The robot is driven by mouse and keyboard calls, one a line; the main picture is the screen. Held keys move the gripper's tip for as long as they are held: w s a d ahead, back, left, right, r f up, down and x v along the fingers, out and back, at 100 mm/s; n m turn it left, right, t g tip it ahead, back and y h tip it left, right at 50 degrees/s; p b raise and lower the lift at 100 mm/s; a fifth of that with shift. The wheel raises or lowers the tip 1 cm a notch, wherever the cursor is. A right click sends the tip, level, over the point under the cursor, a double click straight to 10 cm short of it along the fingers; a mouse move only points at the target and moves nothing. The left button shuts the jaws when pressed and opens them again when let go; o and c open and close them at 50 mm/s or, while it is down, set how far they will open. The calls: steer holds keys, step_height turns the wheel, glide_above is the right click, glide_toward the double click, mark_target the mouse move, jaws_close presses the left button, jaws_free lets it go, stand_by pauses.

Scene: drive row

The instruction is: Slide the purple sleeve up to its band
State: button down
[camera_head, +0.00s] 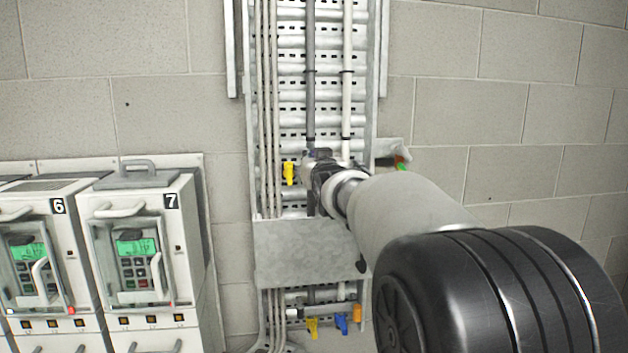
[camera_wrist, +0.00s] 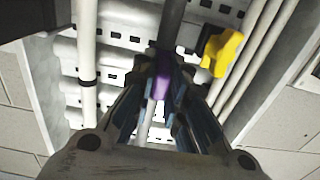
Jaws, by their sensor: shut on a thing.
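The purple sleeve (camera_wrist: 161,88) shows in the wrist view between the two fingers of my gripper (camera_wrist: 158,80), which is shut on it. The sleeve is around or against a dark grey pipe (camera_wrist: 173,22); the fingers hide much of it. In the head view my gripper (camera_head: 318,168) is at the lower part of the grey pipe (camera_head: 310,100) and hides the sleeve. A dark band (camera_head: 310,71) is on that pipe well above my gripper, and another dark ring (camera_head: 310,138) is just above it. I cannot tell which is the sleeve's band.
A white pipe (camera_head: 347,110) with a black band runs close to the right. A yellow handle (camera_head: 289,173) is close left of my gripper, beside thin pipes (camera_head: 269,110). A metal cover (camera_head: 305,250) is below. Numbered machines (camera_head: 135,250) stand at left.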

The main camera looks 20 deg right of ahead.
mark_target(311, 144)
steer(key=shift+r+p, duration=0.35)
steer(key=shift+r, duration=1.25)
steer(key=c, duration=1.6)
jaws_free()
steer(key=shift+f, duration=0.1)
steer(key=v, duration=1.2)
